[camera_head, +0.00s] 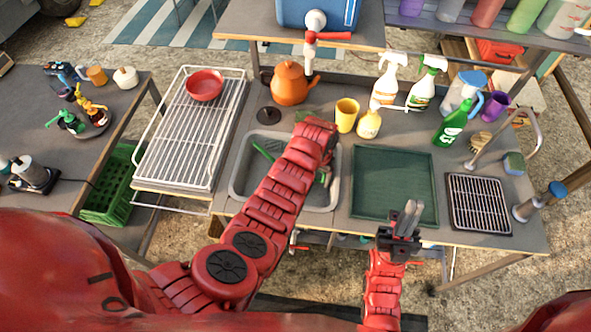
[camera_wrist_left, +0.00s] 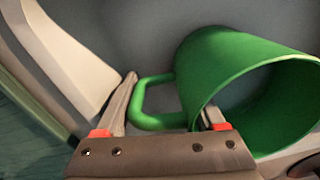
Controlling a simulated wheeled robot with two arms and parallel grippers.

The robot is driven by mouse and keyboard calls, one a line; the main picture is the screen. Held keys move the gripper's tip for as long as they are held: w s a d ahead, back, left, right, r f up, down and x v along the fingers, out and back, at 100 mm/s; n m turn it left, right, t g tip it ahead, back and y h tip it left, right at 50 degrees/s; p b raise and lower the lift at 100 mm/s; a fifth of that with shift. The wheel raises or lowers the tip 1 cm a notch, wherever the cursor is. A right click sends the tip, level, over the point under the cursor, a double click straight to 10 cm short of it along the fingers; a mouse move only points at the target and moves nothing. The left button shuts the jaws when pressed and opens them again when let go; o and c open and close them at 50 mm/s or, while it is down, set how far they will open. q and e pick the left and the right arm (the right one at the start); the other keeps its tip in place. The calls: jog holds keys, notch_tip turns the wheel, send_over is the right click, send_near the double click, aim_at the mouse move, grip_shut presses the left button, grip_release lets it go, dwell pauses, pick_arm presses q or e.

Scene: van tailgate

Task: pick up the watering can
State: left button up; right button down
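No clear watering can shows. In the left wrist view a green mug-like vessel with a handle (camera_wrist_left: 235,75) lies tilted, its mouth towards the lower right; no spout shows. My left gripper (camera_wrist_left: 168,115) is open there, one finger left of the handle, the other at the vessel's mouth. In the head view my left wrist is over the sink (camera_head: 236,180) and hides most of that gripper and the vessel. An orange kettle (camera_head: 290,84) stands behind the sink. My right gripper (camera_head: 411,212) is empty, its fingers close together, at the front edge of the green tray (camera_head: 372,205).
A yellow mug (camera_head: 346,115), several spray bottles (camera_head: 421,88) and a blue-handled pitcher (camera_head: 460,92) stand at the back. A wire rack (camera_head: 180,140) with a red bowl (camera_head: 205,85) is left of the sink. The green tray is empty.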

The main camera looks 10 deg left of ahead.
pick_arm(q)
grip_shut()
jog(key=shift+w, duration=0.1)
jog(key=shift+r, duration=0.1)
